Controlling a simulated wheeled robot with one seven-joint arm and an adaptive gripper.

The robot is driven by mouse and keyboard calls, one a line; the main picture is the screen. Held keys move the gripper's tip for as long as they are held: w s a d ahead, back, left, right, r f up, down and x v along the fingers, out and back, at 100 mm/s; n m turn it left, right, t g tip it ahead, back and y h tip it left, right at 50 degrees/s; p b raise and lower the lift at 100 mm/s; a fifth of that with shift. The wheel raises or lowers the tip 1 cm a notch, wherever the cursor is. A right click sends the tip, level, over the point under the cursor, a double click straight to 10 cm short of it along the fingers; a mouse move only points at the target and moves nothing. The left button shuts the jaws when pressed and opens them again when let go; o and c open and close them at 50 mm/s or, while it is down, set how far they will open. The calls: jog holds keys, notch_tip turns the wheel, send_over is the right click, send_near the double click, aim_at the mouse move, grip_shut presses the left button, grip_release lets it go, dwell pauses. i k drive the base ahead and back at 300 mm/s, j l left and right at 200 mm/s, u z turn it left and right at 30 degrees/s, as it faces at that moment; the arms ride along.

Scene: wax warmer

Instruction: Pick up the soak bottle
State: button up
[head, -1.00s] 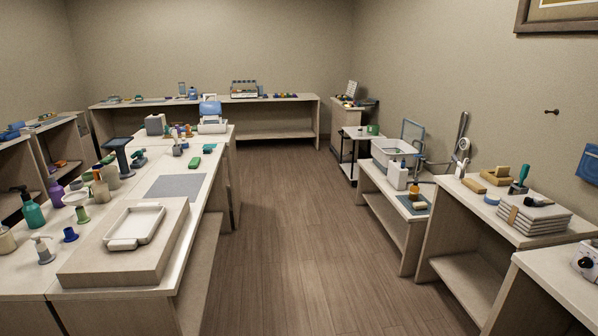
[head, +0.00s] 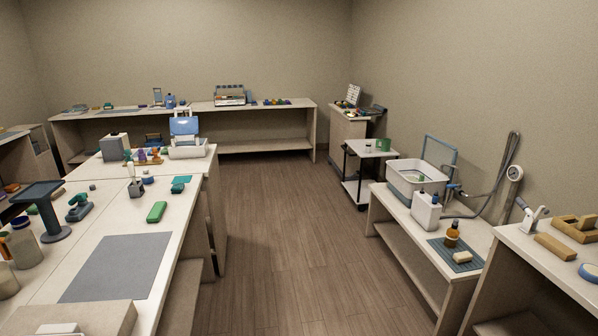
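Two bottles stand on the low bench (head: 464,287) at the right in the head view. One is a white jug-like bottle (head: 426,211) in front of the basin. The other is a small amber bottle (head: 452,233) with a dark cap, upright on a blue-grey mat (head: 468,263). I cannot tell from the picture which is the soak bottle. My gripper is not in view.
A white basin (head: 407,182) with a blue frame and hoses sits behind the white bottle. A pale block (head: 462,257) lies beside the amber bottle. A nearer table (head: 520,262) stands at right, a long table (head: 189,215) at left. The floor aisle (head: 290,230) between is clear.

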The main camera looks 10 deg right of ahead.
aim_at(452, 234)
jog(key=i+z, duration=0.1)
jog(key=i, duration=0.6)
jog(key=i+j+z, duration=0.15)
jog(key=i, duration=0.5)
jog(key=i+j+z, duration=0.1)
jog(key=i, duration=0.6)
jog(key=i+z, duration=0.45)
jog(key=i+j+z, duration=0.1)
jog(key=i+z, duration=0.4)
jog(key=i+j+z, duration=0.3)
jog(key=z, duration=0.15)
jog(key=i+j+z, duration=0.7)
jog(key=j, duration=0.2)
